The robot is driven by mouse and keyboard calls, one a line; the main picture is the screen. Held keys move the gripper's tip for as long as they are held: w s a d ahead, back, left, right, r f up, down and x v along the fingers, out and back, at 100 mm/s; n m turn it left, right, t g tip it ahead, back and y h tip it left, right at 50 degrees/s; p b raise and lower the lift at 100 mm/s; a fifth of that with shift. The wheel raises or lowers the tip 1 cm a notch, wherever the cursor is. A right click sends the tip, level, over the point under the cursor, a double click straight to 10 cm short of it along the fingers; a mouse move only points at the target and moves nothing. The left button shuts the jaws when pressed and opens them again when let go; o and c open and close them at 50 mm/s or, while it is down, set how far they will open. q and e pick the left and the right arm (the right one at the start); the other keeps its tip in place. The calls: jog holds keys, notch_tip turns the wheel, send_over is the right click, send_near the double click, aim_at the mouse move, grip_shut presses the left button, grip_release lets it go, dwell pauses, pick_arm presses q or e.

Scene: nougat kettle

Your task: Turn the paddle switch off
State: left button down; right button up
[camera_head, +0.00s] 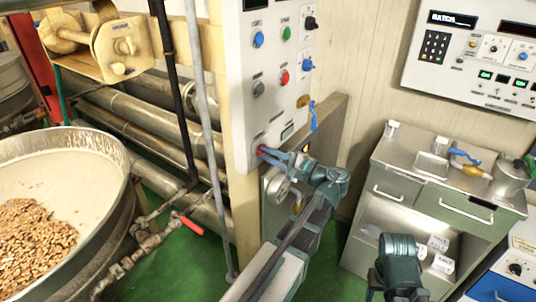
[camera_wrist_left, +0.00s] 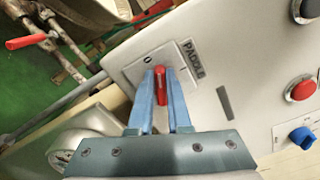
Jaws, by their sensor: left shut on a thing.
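The paddle switch (camera_wrist_left: 161,88) is a red lever on a pale square plate with a dark PADDLE label beside it. In the wrist view its tip lies between two small marks on the plate; I cannot tell which mark it points to. In the head view its red end (camera_head: 263,149) shows low on the grey control panel (camera_head: 262,105). My left gripper (camera_wrist_left: 161,82) has its two blue fingers on either side of the lever, shut on it. It also shows in the head view (camera_head: 270,156). Part of my right arm shows at the bottom; its fingers do not show.
A blue selector (camera_wrist_left: 302,137) and a red button (camera_wrist_left: 300,90) sit on the same panel. A kettle (camera_head: 110,215) of nuts stands at left, near a red-handled valve (camera_head: 188,224). A steel cabinet (camera_head: 408,181) stands at right. Green floor lies between.

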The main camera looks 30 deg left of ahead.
pick_arm(q)
jog(key=n, duration=0.4)
jog(key=shift+s+f+n, duration=0.1)
jog(key=shift+f+n, duration=0.2)
jog(key=shift+n, duration=0.3)
jog(key=c, duration=0.9)
grip_release()
jog(key=shift+o, duration=0.2)
jog(key=s+d, duration=0.1)
jog(key=d, duration=1.3)
jog(key=shift+a, duration=0.1)
